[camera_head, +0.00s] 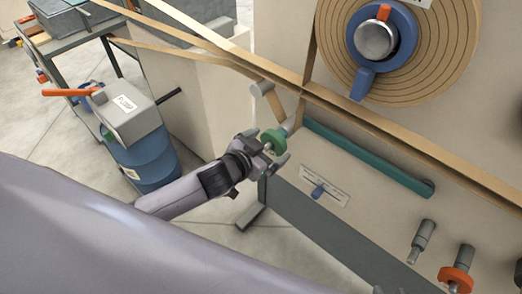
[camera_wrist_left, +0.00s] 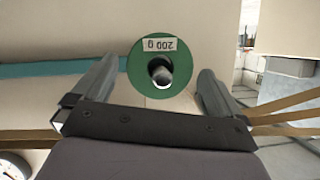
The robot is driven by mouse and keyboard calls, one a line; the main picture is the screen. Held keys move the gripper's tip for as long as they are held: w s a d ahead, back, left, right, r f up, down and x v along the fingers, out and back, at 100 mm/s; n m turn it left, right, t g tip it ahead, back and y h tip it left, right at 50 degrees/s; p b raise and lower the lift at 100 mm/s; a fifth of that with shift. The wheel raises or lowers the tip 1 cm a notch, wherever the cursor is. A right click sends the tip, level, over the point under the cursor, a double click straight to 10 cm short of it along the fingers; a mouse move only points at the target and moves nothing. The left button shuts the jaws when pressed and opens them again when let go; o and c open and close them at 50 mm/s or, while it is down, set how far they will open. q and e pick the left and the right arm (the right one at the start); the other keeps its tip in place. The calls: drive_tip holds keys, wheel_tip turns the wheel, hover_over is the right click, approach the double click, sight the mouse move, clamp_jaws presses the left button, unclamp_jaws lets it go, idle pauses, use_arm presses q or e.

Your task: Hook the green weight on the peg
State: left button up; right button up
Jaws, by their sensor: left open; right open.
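The green weight (camera_head: 273,138) is a disc with a centre hole, at the front of the winder's panel. In the left wrist view the green weight (camera_wrist_left: 139,77) faces me, its "200 g" label upside down. Only the tips of my right gripper (camera_head: 390,290) show at the bottom edge, apart.
A bare grey peg (camera_head: 422,240) and an orange weight (camera_head: 457,278) on another peg are at the lower right. A tan strip (camera_head: 400,135) runs to the large roll (camera_head: 450,50). A blue drum (camera_head: 145,160) stands left. Floor between drum and panel is clear.

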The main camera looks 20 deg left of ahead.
sight(275, 142)
use_arm(q)
drive_tip(key=shift+x, duration=1.95)
